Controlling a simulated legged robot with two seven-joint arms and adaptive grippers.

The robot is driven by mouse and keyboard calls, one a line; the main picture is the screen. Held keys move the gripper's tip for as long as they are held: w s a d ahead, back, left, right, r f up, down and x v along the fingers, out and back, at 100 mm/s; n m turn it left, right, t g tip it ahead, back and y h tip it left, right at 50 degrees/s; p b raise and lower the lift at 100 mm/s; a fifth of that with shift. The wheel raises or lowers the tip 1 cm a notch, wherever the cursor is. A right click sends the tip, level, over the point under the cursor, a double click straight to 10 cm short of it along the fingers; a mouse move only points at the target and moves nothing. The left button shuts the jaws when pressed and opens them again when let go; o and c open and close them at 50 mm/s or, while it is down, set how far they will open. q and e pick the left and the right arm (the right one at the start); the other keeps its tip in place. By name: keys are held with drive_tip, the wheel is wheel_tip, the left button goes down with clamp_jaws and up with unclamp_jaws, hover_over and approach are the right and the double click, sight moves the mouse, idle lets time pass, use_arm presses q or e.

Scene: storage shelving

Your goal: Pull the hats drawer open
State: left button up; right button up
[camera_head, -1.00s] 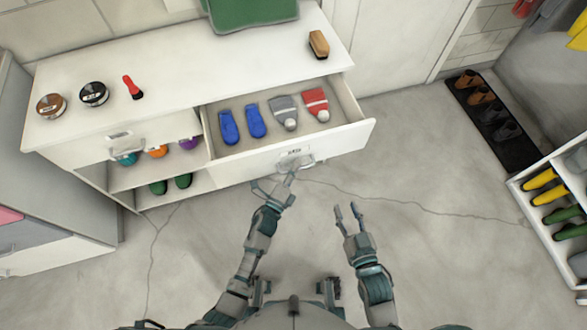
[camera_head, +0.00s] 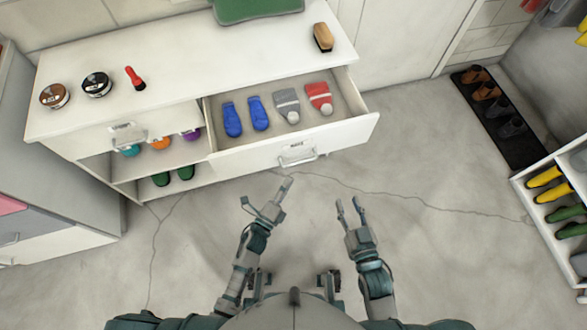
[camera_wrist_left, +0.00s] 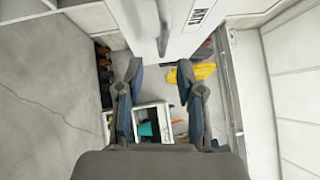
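The hats drawer (camera_head: 345,135) stands pulled out from the white cabinet. Inside lie two blue mittens (camera_head: 245,117), a grey hat (camera_head: 287,105) and a red hat (camera_head: 319,98). Its handle (camera_head: 298,159) sits below a label on the front, and the handle also shows at the top of the left wrist view (camera_wrist_left: 163,28). My left gripper (camera_head: 265,192) is open and empty, apart from the handle and in front of it; its spread fingers show in the left wrist view (camera_wrist_left: 163,75). My right gripper (camera_head: 348,207) is open and empty to the right, over the floor.
The cabinet top (camera_head: 200,65) holds two polish tins (camera_head: 97,85), a red brush (camera_head: 135,78) and a wooden brush (camera_head: 323,38). A shoe rack (camera_head: 535,195) stands at the right, near a dark boot mat (camera_head: 505,120). Floor between is clear.

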use_arm(q)
drive_tip(key=v, duration=0.3)
drive_tip(key=shift+s+d, duration=0.2)
drive_tip(key=shift+d, duration=0.1)
use_arm(e)
drive_tip(key=shift+d, duration=0.3)
use_arm(q)
drive_tip(key=shift+a, duration=0.15)
use_arm(e)
drive_tip(key=shift+a, duration=0.25)
